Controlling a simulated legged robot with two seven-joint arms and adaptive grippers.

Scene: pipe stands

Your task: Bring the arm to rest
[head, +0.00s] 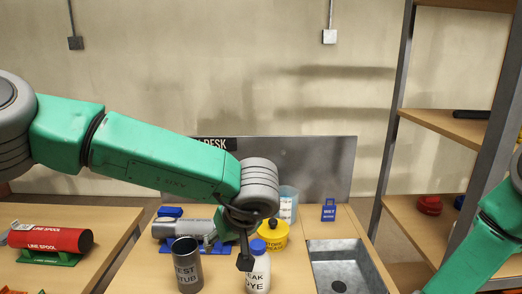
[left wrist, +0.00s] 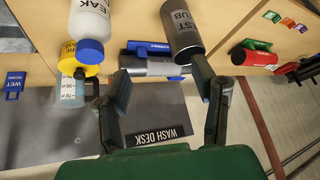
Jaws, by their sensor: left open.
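My left arm (head: 160,155) reaches in from the left over the desk. My left gripper (head: 244,250) points down, open, beside the white dye bottle with blue cap (head: 260,270) and right of the dark grey test stub (head: 187,268). In the left wrist view its two fingers (left wrist: 163,82) stand apart with nothing held between them. The bottle (left wrist: 90,20) shows to their left there, and the stub (left wrist: 182,28) lies past the right fingertip. My right arm (head: 485,240) shows at the right edge; its gripper is out of view.
A grey cylinder (head: 178,228) on a blue stand, a yellow container (head: 273,236) and a metal sink (head: 345,270) are on the desk. A red line spool (head: 50,239) sits on the left table. A shelf rack (head: 395,120) stands right.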

